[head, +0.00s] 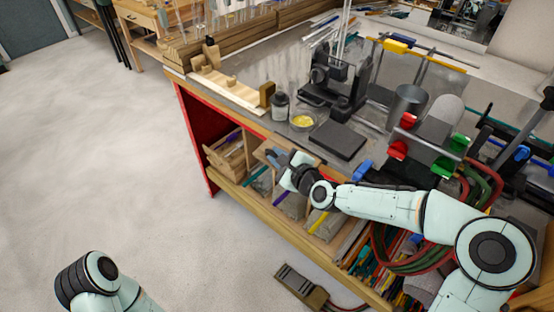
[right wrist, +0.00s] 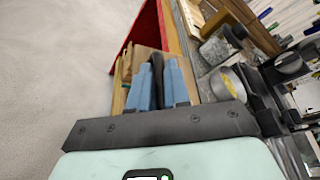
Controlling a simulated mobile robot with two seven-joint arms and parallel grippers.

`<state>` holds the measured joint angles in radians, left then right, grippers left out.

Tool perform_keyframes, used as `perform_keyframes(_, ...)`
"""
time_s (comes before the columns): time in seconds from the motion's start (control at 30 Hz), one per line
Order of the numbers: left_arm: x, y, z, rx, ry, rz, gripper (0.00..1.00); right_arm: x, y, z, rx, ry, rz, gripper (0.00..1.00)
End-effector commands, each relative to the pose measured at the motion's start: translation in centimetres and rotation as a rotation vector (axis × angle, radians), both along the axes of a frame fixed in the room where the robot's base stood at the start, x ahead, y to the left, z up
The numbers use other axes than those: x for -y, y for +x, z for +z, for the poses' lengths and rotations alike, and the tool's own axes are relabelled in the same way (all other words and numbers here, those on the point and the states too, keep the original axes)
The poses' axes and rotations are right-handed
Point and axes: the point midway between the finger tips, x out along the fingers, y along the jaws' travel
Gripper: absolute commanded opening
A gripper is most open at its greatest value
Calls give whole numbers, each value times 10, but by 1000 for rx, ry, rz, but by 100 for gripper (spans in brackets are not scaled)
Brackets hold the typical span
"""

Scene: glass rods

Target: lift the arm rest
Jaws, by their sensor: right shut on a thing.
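My right gripper (head: 274,157) reaches to the front edge of the workbench (head: 240,128). In the right wrist view its two blue fingers (right wrist: 157,84) are closed on a dark narrow thing (right wrist: 157,68). I cannot tell for sure whether this is the arm rest, as its lower part is hidden between the fingers. In the head view the thing is too small to make out. My left arm shows only as a link at the bottom left; its gripper is out of view.
On the bench near the gripper stand a jar (head: 280,106), a bowl with yellow contents (head: 302,121), a black flat pad (head: 337,140) and a dark apparatus (head: 335,85). Open wooden bins (head: 228,153) are below. A metal cylinder (head: 408,103) stands further right. The floor at left is clear.

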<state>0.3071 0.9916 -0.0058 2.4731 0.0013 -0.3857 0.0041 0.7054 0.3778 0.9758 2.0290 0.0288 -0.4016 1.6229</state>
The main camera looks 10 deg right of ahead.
Motion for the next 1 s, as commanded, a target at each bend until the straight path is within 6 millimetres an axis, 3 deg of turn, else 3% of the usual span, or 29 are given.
perform_keyframes(0.3,0,6,9,7,0,0,43,5,5,15,-87,120,1,0)
perform_keyframes(0.93,0,7,10,8,-1,0,43,6,6,19,-112,154,0,0)
perform_keyframes(0.97,0,7,10,8,-1,0,43,6,6,19,-112,154,0,23)
perform_keyframes(1.0,0,7,10,8,-1,0,43,6,6,19,-112,154,0,23)
